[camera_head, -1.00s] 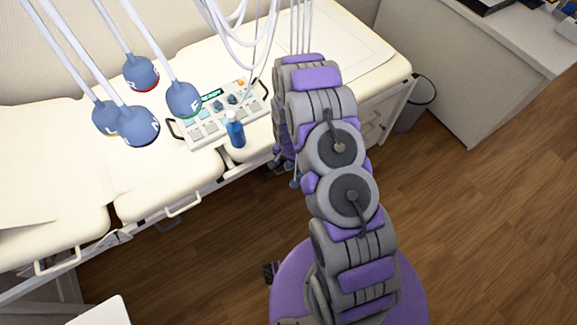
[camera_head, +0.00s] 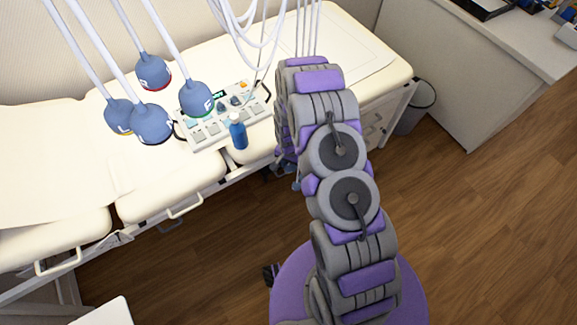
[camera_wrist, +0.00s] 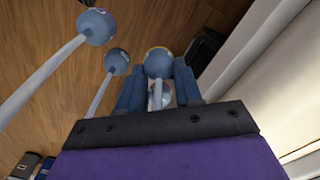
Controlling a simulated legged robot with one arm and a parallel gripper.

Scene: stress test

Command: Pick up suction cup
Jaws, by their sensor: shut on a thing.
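In the wrist view, my gripper (camera_wrist: 160,88) has its blue fingers on both sides of a blue-grey suction cup (camera_wrist: 158,62) with a yellow rim. Its pale cable runs back between the fingers, and a small shiny part shows there. Two more blue-grey cups, an upper left one (camera_wrist: 95,26) and a middle one (camera_wrist: 116,62), hang on pale cables left of the fingers. In the head view, my arm hides the gripper and held cup. Several other cups hang at left, including a red-rimmed one (camera_head: 153,71) and one marked F (camera_head: 197,98).
A cream couch (camera_head: 60,160) holds a control panel (camera_head: 225,112) with a blue bottle (camera_head: 238,131) at its front edge. White cables hang above it. A bin (camera_head: 415,108) and a desk (camera_head: 490,70) stand at right. The wooden floor at lower right is clear.

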